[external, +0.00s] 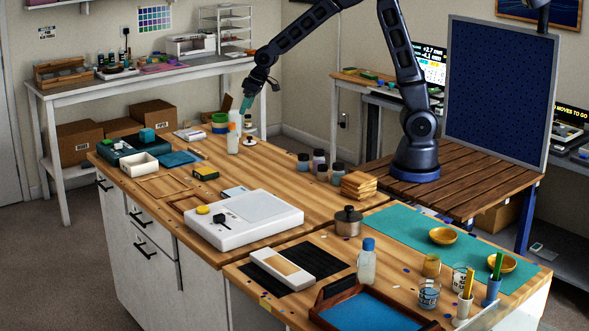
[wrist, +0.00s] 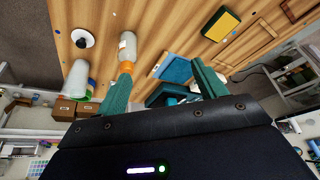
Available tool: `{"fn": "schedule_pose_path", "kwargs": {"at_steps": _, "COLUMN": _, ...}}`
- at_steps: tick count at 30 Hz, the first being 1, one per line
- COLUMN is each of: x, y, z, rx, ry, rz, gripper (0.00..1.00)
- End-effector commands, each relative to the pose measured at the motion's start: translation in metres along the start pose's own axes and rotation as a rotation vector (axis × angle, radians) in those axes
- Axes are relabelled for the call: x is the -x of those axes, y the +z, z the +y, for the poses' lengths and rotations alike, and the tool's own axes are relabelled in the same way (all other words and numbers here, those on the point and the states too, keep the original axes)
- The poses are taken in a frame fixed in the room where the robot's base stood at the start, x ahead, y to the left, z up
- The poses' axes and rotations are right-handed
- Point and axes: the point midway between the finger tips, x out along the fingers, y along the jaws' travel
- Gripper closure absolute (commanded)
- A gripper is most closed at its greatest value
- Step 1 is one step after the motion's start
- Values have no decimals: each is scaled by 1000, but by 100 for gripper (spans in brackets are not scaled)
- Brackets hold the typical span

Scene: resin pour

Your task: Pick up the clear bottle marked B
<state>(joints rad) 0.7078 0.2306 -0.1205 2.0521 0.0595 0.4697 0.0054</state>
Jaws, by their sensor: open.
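A clear bottle with an orange cap (external: 233,141) stands upright at the far end of the wooden bench. It also shows in the wrist view (wrist: 127,48), beside the left finger; I cannot tell whether they touch. A second clear bottle with a blue cap (external: 366,266) stands near the front of the bench, far from my gripper. I cannot read a letter B on either bottle. My gripper (external: 245,104) is open with its green fingers pointing down, just above and beside the orange-capped bottle. In the wrist view, nothing is between the fingertips (wrist: 162,68).
A white bottle-like cylinder (wrist: 77,80) and a white round piece with a black knob (wrist: 83,38) are close by. A white scale (external: 245,219) sits mid-bench.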

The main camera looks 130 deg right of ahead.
Motion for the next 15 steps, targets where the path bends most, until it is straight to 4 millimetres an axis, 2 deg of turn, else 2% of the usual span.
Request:
{"fn": "schedule_pose_path", "kwargs": {"at_steps": 1, "x": -16, "y": -6, "z": 18, "rx": -25, "ry": 15, "rz": -3, "gripper": 30}}
{"fn": "schedule_pose_path", "kwargs": {"at_steps": 3, "x": -34, "y": -13, "z": 38, "rx": -52, "ry": 31, "rz": -2, "gripper": 30}}
{"fn": "schedule_pose_path", "kwargs": {"at_steps": 7, "x": -58, "y": -21, "z": 66, "rx": -90, "ry": 54, "rz": 0, "gripper": 30}}
{"fn": "schedule_pose_path", "kwargs": {"at_steps": 10, "x": -68, "y": -24, "z": 79, "rx": -105, "ry": 63, "rz": 3, "gripper": 30}}
{"fn": "schedule_pose_path", "kwargs": {"at_steps": 15, "x": -77, "y": -25, "z": 85, "rx": -112, "ry": 68, "rz": 2, "gripper": 30}}
